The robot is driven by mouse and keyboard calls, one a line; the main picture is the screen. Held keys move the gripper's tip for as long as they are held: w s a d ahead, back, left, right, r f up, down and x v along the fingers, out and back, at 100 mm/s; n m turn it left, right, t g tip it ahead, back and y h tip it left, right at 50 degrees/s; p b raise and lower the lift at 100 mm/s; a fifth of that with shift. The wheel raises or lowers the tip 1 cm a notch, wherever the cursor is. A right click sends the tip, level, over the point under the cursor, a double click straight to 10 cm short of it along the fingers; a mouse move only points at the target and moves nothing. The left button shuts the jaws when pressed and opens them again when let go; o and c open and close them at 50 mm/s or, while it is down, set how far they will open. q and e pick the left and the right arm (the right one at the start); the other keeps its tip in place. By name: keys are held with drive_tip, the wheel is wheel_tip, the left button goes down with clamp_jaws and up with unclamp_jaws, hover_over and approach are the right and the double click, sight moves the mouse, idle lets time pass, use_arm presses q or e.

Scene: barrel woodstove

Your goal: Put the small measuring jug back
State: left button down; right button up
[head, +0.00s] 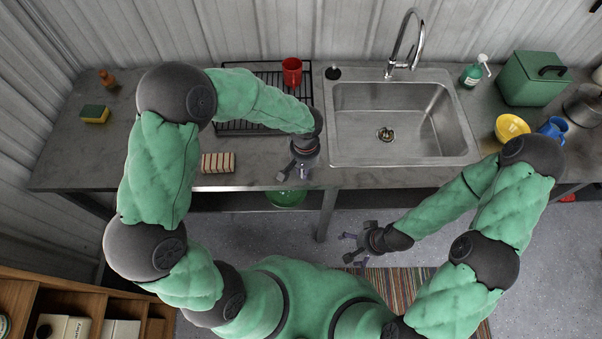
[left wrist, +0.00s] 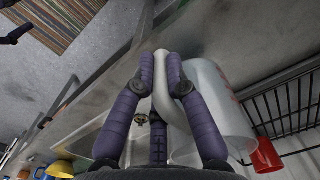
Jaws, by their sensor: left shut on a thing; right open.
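The small measuring jug (left wrist: 222,110) is whitish and translucent with reddish marks, seen in the left wrist view. My left gripper (left wrist: 166,75) is shut on its pale handle, with the jug body to the right of the fingers. In the head view my left gripper (head: 295,172) is over the counter's front edge, left of the sink, and I cannot make out the jug there. My right gripper (head: 352,248) is open and empty, over the floor in front of the counter.
A black wire dish rack (head: 262,128) holds a red cup (head: 292,71). The sink (head: 385,150) is right of it. A striped block (head: 217,163) lies left of my left gripper. A yellow bowl (head: 511,127) and blue jug (head: 553,128) stand at right. A green bowl (head: 286,198) is under the counter.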

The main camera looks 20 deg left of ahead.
use_arm(q)
drive_tip(key=shift+w+a+f, duration=0.2)
drive_tip(key=shift+a+f, duration=0.1)
drive_tip(key=shift+f, duration=0.1)
drive_tip(key=shift+w+a+f, duration=0.15)
drive_tip(key=shift+f, duration=1.6)
drive_tip(key=shift+f+b, duration=0.15)
drive_tip(key=shift+b, duration=0.2)
drive_tip(key=c, duration=1.3)
unclamp_jaws()
drive_tip(key=shift+o, duration=0.2)
drive_tip(key=shift+r, duration=0.2)
